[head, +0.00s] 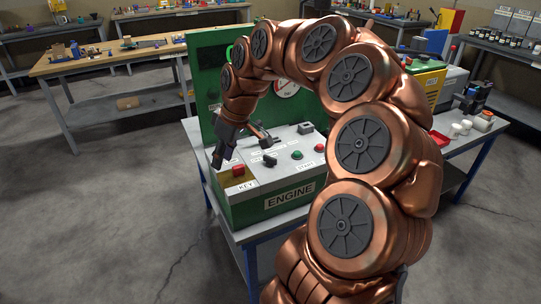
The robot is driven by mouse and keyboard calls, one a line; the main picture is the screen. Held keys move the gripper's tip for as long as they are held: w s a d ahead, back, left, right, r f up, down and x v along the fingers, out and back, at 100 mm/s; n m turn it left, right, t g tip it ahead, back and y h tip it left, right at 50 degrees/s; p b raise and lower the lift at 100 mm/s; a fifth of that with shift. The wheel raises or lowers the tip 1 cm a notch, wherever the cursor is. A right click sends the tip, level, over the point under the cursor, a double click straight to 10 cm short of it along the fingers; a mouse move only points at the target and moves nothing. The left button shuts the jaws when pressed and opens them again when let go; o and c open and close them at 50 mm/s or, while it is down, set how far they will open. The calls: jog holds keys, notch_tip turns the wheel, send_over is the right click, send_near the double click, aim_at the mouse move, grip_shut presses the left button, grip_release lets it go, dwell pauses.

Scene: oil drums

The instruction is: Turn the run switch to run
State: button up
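The engine control box (290,200) is green with a pale sloped top and an "ENGINE" label on its front. A black switch (270,160) sits on the top, left of a green button (297,155); its small label is too small to read, so I cannot confirm it as the run switch or tell its setting. My gripper (242,153) hangs over the left part of the top with its dark fingers spread apart, and it looks empty. One finger comes down near the red button (238,170), the other just behind the black switch; contact cannot be told.
A green upright panel with a dial gauge (286,88) stands behind the box. My arm hides part of the panel and bench. White cups (461,128) and a red tray (439,139) lie to the right. A wooden bench (110,62) stands back left; the left floor is mostly clear.

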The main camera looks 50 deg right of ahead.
jog(key=w+d+f, duration=0.2)
jog(key=d, duration=0.9)
jog(key=m+t+h, duration=0.1)
jog(key=m, duration=0.1)
send_near(270, 157)
jog(key=f, duration=0.1)
jog(key=shift+p+x, duration=1.15)
jog(key=shift+x, duration=2.9)
jog(key=shift+w+a, duration=0.1)
jog(key=shift+w, duration=0.1)
grip_shut()
